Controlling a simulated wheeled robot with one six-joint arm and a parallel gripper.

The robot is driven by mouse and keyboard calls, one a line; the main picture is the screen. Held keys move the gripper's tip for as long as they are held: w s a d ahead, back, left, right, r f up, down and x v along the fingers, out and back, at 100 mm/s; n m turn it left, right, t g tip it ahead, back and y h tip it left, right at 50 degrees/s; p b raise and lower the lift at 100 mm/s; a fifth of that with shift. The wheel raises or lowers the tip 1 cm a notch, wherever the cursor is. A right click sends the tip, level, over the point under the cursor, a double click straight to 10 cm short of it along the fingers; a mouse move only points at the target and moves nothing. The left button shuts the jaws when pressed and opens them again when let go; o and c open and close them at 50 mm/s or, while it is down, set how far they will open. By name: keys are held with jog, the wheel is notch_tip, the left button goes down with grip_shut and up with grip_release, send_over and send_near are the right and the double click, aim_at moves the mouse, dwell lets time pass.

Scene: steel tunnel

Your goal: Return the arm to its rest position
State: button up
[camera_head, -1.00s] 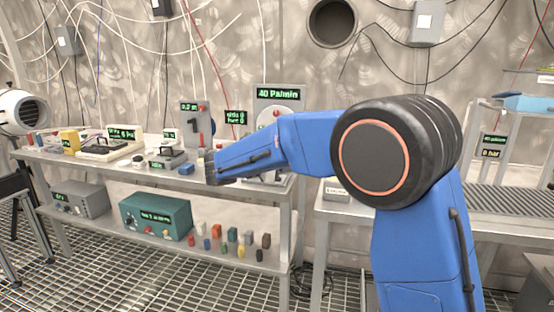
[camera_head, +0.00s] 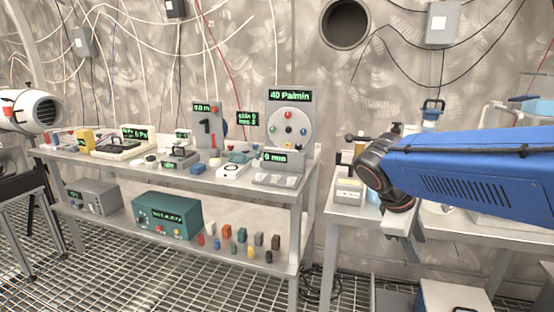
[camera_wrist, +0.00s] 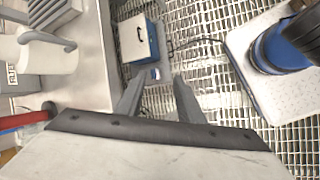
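My blue arm (camera_head: 480,175) reaches in from the right edge in the head view. Its dark wrist (camera_head: 385,175) hangs by the right-hand table, and my gripper (camera_head: 414,252) points down at that table's front edge. In the wrist view my gripper (camera_wrist: 159,82) shows two grey fingers standing apart with nothing between them. Floor grating shows beyond the fingertips. My arm's base, blue on a pale platform, shows at the right of the wrist view.
The left bench (camera_head: 305,195) carries several instruments, with small coloured blocks on its lower shelf. The right table (camera_head: 335,212) lies under my wrist. A white-topped blue box (camera_wrist: 138,40) stands on the floor grating (camera_head: 130,270). A round wall opening (camera_head: 346,24) is above.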

jog(key=s+a+f+m+t+y, duration=0.1)
jog(key=s+f+m+y, duration=0.2)
jog(key=s, duration=0.4)
jog(key=s+a+f+m+t+y, duration=0.2)
jog(key=s+f+m+y, duration=0.1)
jog(key=s+m, duration=0.4)
jog(key=shift+s+a+f, duration=0.2)
jog(key=shift+f, duration=0.7)
